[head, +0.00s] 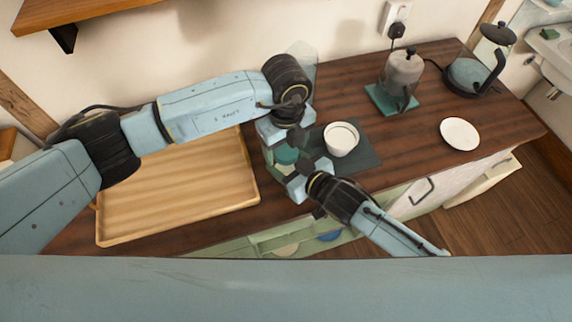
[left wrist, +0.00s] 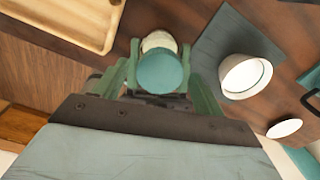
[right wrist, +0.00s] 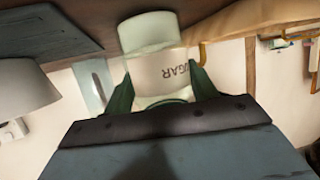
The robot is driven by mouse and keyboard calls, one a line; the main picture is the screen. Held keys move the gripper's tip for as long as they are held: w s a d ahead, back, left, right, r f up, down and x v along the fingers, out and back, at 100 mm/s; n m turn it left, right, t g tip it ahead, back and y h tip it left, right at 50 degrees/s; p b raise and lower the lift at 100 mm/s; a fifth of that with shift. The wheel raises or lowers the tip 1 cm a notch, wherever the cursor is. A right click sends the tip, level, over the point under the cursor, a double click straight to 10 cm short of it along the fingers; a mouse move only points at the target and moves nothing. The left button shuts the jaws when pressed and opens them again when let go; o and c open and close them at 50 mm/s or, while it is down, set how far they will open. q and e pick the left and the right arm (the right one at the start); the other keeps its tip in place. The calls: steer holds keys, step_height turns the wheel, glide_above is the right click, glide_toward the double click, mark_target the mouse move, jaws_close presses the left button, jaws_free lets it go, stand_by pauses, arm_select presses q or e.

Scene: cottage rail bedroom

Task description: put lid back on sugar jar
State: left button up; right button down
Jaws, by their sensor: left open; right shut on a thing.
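The sugar jar (right wrist: 160,68), pale with dark lettering, is between the closed fingers of my right gripper (right wrist: 160,88) in the right wrist view, where it appears upside down. The teal round lid (left wrist: 160,72) is over the cream jar body (left wrist: 158,41) in the left wrist view; I cannot tell whether it is fully seated. My left gripper (left wrist: 160,88) is open, with a finger on each side of the lid and gaps between. In the head view the lid (head: 287,154) is between my left gripper (head: 284,142) above and my right gripper (head: 297,179) below, which hides most of the jar.
A wooden tray (head: 180,200) lies left on the counter. A white cup (head: 341,138) stands on a dark mat (head: 368,155) just right of the grippers. An open drawer (head: 265,238) is at the front.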

arm_select(q)
steer(key=shift+r, duration=2.25)
steer(key=shift+c, duration=0.3)
